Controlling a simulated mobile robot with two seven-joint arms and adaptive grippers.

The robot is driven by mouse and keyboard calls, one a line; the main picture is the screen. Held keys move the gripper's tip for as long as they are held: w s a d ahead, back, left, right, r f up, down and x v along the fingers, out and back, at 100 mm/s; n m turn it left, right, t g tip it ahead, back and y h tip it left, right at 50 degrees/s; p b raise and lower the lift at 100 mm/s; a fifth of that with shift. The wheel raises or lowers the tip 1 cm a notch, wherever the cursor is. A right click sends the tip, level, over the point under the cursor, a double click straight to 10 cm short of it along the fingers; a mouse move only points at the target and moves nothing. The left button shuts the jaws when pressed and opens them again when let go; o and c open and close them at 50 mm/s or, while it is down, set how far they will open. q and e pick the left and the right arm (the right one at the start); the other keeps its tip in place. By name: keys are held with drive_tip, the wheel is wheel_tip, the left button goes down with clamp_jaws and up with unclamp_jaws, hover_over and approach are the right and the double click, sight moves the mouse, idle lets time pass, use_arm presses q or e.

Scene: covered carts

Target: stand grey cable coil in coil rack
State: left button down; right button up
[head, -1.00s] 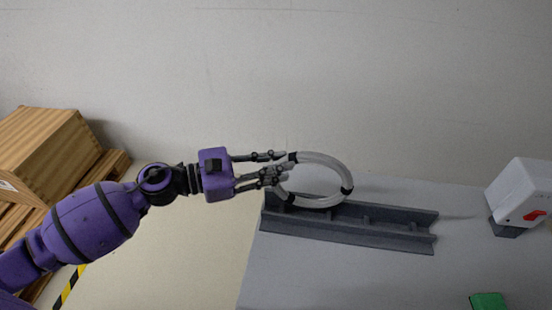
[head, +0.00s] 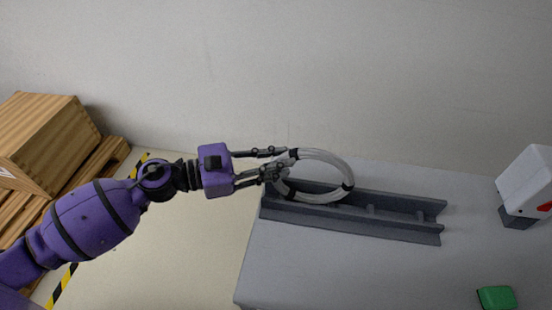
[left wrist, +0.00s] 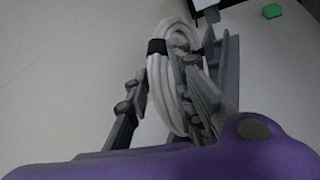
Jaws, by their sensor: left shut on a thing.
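The grey cable coil (head: 326,155) is a pale ring with dark bands, held at its left side by my left gripper (head: 274,163). It stands on edge at the left end of the dark grey coil rack (head: 400,226), its lower edge overlapping the rack's channel. I cannot tell whether it rests on the rack floor. In the left wrist view the coil (left wrist: 160,82) lies between the fingers (left wrist: 168,92), and the rack (left wrist: 232,75) runs away behind it, partly hidden by a finger. My right gripper is not in view.
The rack lies on a grey cart top (head: 330,265). A white device with a red mark (head: 525,182) stands at the right, and a green block (head: 496,297) lies at the front right. A wooden crate (head: 45,140) is at the far left. A wall closes the back.

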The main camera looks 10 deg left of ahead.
use_arm(q)
drive_tip(key=c, duration=1.4)
unclamp_jaws()
drive_tip(key=shift+c, duration=0.2)
drive_tip(key=v, duration=1.2)
